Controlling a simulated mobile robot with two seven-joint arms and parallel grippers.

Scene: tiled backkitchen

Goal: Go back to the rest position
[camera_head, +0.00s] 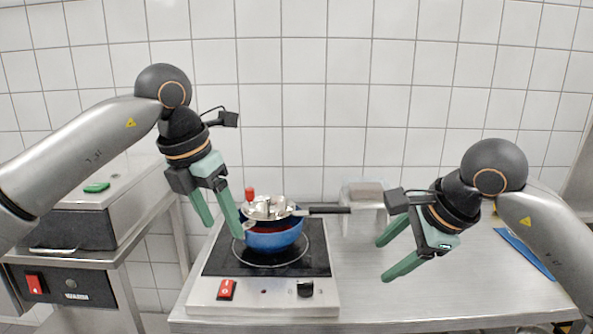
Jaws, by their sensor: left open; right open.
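My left gripper (216,216) is open and points down, in front of and to the left of the blue pot. Its right finger overlaps the pot's left edge in the picture; I cannot tell whether they touch. My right gripper (382,260) is open and empty, pointing left and down above the steel table to the right of the cooker. The blue pot (273,240) stands on the cooker's black plate (310,262). A metal pan-like piece (267,207) with a black handle (328,210) and a red knob (250,194) sits on top of the pot.
The cooker (265,293) has a red switch and a black knob in front. A clear container (366,200) stands behind my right gripper. A blue flat object (523,250) lies at the right. A steel appliance (85,225) stands at the left. The table's front (430,300) is clear.

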